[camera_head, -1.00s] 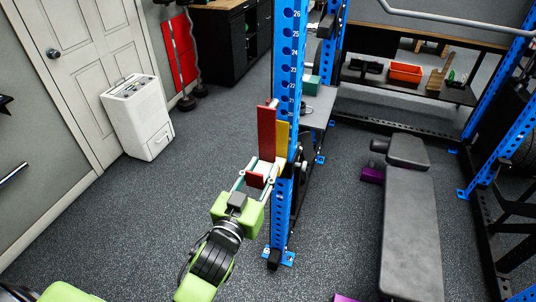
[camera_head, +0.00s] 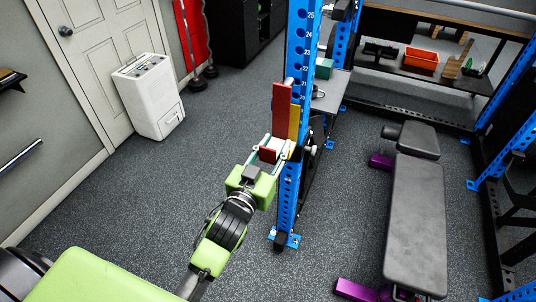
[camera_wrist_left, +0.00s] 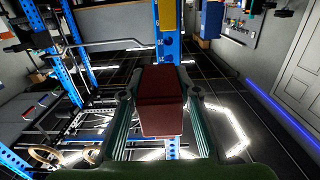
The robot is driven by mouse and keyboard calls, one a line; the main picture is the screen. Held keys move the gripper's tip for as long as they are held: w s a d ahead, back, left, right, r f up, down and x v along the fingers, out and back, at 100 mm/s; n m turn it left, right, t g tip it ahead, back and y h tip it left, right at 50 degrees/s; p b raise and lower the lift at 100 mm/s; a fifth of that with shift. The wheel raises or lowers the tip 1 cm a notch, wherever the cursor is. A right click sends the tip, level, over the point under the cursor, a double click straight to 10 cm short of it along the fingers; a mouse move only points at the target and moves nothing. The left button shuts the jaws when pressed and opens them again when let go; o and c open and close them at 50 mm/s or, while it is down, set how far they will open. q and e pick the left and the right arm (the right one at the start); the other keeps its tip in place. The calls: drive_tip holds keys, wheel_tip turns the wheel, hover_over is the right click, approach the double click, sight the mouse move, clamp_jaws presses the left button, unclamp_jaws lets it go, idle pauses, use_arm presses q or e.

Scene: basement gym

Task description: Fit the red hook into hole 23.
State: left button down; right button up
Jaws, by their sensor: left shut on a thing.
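The red hook (camera_head: 281,105) is an upright red plate with a lower red block, which shows close up in the left wrist view (camera_wrist_left: 160,100). My left gripper (camera_head: 270,152) is shut on that lower block, with a finger on each side. The plate stands beside the near face of the blue numbered upright (camera_head: 298,45), its top around the number 21. A yellow piece (camera_head: 294,122) is right behind the red plate at the upright. My right gripper is not in view.
A grey bench (camera_head: 415,225) with purple feet stands right of the upright. A white appliance (camera_head: 148,95) is by the door. A shelf at the back holds an orange bin (camera_head: 421,60). The floor left of the upright is clear.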

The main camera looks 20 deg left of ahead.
use_arm(q)
drive_tip(key=w+a+r+p, duration=0.1)
drive_tip(key=w, duration=1.1)
drive_tip(key=shift+w+a+r, duration=0.4)
drive_tip(key=shift+p, duration=0.3)
drive_tip(key=w+b, duration=0.2)
drive_tip(key=w, duration=0.4)
drive_tip(key=shift+d+b, duration=0.15)
drive_tip(key=shift+b, duration=0.2)
drive_tip(key=shift+w, duration=0.2)
idle(0.4)
